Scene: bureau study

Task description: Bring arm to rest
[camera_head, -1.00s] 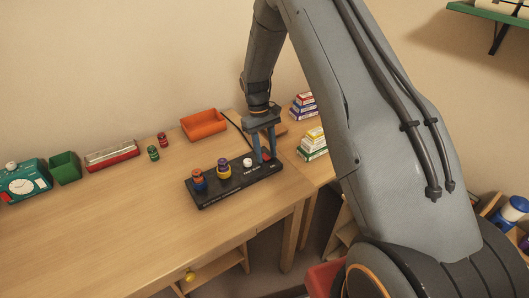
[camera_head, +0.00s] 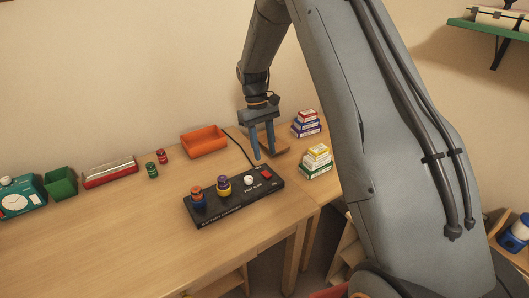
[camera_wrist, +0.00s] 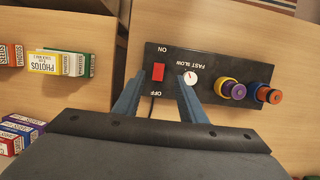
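My gripper (camera_head: 264,154) hangs fingers-down above the back edge of a black battery charger (camera_head: 222,211) on the wooden desk. The fingers are apart with nothing between them. In the wrist view my gripper (camera_wrist: 155,90) shows two blue fingers spread, with the charger's red ON/OFF switch (camera_wrist: 158,72) and white dial (camera_wrist: 191,78) beyond them. Two round batteries stand upright in the charger: one orange and blue (camera_head: 198,197), one purple and yellow (camera_head: 224,186).
An orange tray (camera_head: 205,142), red and green batteries, a red-and-white box (camera_head: 110,172), a green bin (camera_head: 61,184) and a teal clock (camera_head: 20,194) line the desk's back. Stacked small boxes (camera_head: 315,162) stand right of the charger. The front desk is clear.

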